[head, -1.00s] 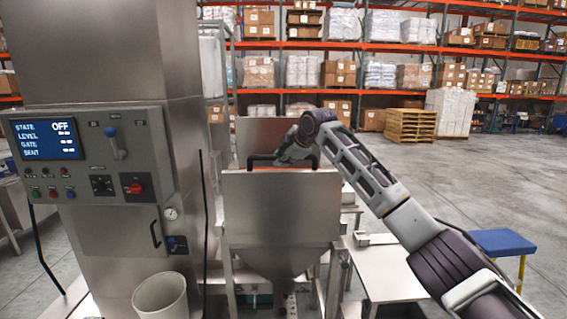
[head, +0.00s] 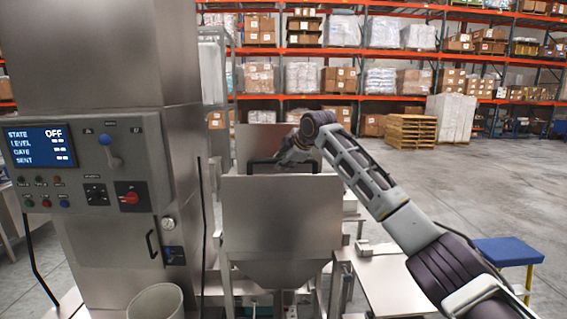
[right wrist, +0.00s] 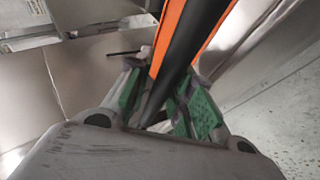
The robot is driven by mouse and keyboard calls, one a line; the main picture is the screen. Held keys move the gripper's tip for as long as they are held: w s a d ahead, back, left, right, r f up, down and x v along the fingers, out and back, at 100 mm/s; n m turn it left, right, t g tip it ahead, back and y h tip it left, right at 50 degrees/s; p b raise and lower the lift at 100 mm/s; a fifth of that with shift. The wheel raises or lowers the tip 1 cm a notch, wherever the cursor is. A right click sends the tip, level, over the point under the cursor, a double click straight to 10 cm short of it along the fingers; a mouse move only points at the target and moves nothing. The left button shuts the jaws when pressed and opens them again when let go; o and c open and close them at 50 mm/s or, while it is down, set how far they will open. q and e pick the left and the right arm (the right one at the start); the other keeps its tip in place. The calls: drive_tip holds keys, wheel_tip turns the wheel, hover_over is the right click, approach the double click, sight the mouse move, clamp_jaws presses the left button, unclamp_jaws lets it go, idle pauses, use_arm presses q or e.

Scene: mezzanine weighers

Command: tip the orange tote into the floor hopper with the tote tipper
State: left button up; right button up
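The steel floor hopper (head: 282,215) stands in the middle of the head view, with a raised back plate behind it. A bent black bar (head: 262,162) spans above its front rim. My right gripper (head: 288,160) is at this bar, small and partly hidden by its own wrist. In the right wrist view, its green-padded fingers (right wrist: 166,108) lie on either side of the black bar (right wrist: 186,62) and appear shut on it. Orange strips (right wrist: 172,32) run along both sides of the bar. The whole orange tote cannot be made out. My left gripper is not in view.
A steel column with a control panel (head: 88,165) stands close on the left; its screen reads OFF. A pale bin (head: 155,302) stands below it. A low metal table (head: 388,285) and a blue-topped stool (head: 508,251) are at right. Open floor lies beyond.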

drive_tip(key=shift+o, duration=1.1)
drive_tip(key=shift+w+r, duration=0.1)
drive_tip(key=shift+w, duration=0.05)
drive_tip(key=shift+o, duration=0.4)
drive_tip(key=shift+w+f, duration=0.15)
drive_tip(key=shift+f, duration=0.05)
drive_tip(key=shift+s+r, duration=0.15)
drive_tip(key=shift+s, duration=0.15)
drive_tip(key=shift+s+d+r, duration=0.1)
drive_tip(key=v, duration=1.1)
drive_tip(key=shift+d, duration=0.15)
